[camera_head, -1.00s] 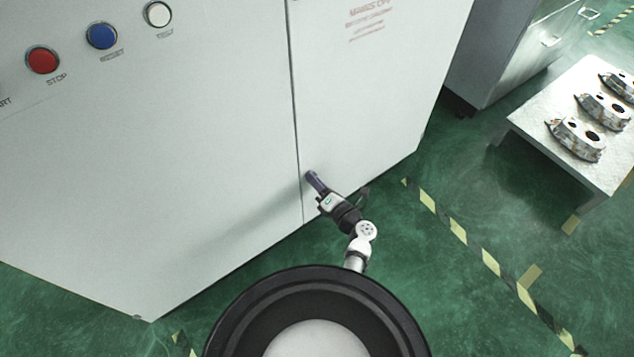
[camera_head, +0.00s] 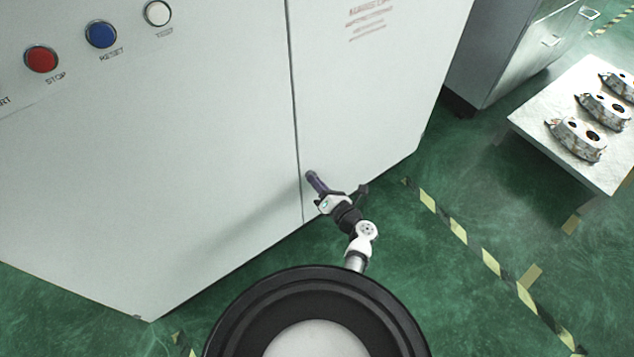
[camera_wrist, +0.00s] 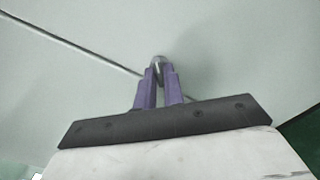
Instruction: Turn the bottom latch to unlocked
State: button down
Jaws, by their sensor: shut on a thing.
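The bottom latch (camera_wrist: 158,62) is a small grey metal piece low on the cabinet door, close to the door seam. In the wrist view its rounded end shows between and just beyond the purple fingertips. My gripper (camera_head: 313,178) is at the cabinet face, shut on the latch, and it also shows in the wrist view (camera_wrist: 159,75). The fingers hide most of the latch, so I cannot tell its angle or whether it is locked.
The pale cabinet (camera_head: 200,150) fills the left and middle, with red, blue and white buttons at its upper left. A table (camera_head: 530,122) with several castings (camera_head: 575,139) stands at the right. The green floor between has striped yellow-black tape (camera_head: 460,231).

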jog(key=shift+n+b, duration=1.4)
jog(key=shift+n, duration=3.2)
jog(key=c, duration=1.5)
grip_release()
jog(key=v, duration=1.3)
jog(key=shift+s+d+b, duration=0.25)
jog(key=shift+s+b, duration=0.1)
jog(key=shift+b, duration=0.1)
